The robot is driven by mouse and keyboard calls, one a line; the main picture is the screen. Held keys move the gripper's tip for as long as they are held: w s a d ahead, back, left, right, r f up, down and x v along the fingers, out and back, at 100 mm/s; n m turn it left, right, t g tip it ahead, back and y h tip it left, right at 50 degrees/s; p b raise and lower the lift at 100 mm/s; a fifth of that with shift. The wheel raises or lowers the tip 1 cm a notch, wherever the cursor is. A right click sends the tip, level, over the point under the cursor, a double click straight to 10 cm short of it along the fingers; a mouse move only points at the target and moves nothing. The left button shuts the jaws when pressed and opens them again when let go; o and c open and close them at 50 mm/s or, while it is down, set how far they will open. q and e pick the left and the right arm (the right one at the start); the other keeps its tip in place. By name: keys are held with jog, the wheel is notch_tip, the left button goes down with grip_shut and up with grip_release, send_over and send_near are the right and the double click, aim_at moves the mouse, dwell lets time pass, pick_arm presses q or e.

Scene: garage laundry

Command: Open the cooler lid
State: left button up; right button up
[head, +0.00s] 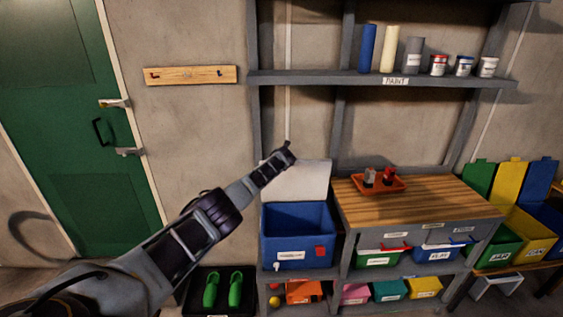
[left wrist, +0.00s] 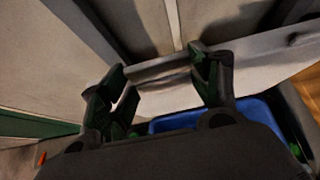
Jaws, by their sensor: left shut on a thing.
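The cooler is a blue open-topped box (head: 297,232) on the left of the shelf unit, with a white label and a red patch on its front. Its white lid (head: 310,180) stands raised and roughly upright behind the opening. My left gripper (head: 284,152) is at the upper left corner of the lid and is shut on it. In the left wrist view, the fingers of my left gripper (left wrist: 156,68) lie on either side of part of the pale lid (left wrist: 260,62), with the blue cooler rim (left wrist: 180,121) below. My right gripper is not in view.
A wooden worktop (head: 415,207) with an orange tray (head: 379,187) adjoins the cooler on the right. A paint shelf (head: 365,78) hangs above. Green shoes (head: 236,290) sit low on the left. A green door (head: 70,120) stands at far left.

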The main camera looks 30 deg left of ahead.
pick_arm(q)
jog(key=shift+a+f, duration=0.1)
jog(key=shift+f, duration=0.1)
jog(key=o, duration=1.2)
jog(key=shift+o, duration=1.2)
jog(key=shift+w, duration=0.15)
jog(key=shift+r, duration=0.1)
jog(key=shift+r, duration=0.2)
jog(key=v, duration=1.1)
jog(key=shift+s+d, duration=0.25)
jog(key=shift+s, duration=0.15)
